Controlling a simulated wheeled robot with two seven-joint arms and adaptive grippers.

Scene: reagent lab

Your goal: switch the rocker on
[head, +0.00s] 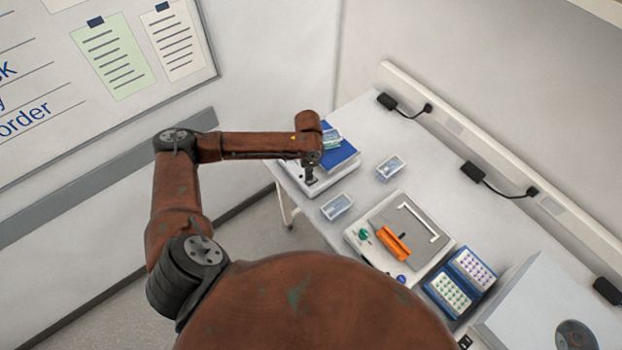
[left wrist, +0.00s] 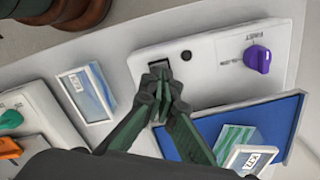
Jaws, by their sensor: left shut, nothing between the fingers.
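My left gripper (head: 311,178) is shut and empty, pointing down over the front of a white device (head: 338,181) with a blue top plate. In the left wrist view, the fingertips (left wrist: 161,72) are over a dark rectangular rocker (left wrist: 154,69) on the device's white panel (left wrist: 212,81). The fingers hide much of the rocker, so I cannot tell its position or whether they touch it. A small round black part (left wrist: 186,56) and a purple knob (left wrist: 257,58) are on the same panel. My right gripper is not in view.
A small labelled box (head: 336,207) stands beside the device, and another (head: 390,167) is farther back. A second device with an orange handle (head: 392,243) and green knob (head: 363,235) is to the right. Blue vial racks (head: 472,268) and a large grey box (head: 545,310) stand beyond.

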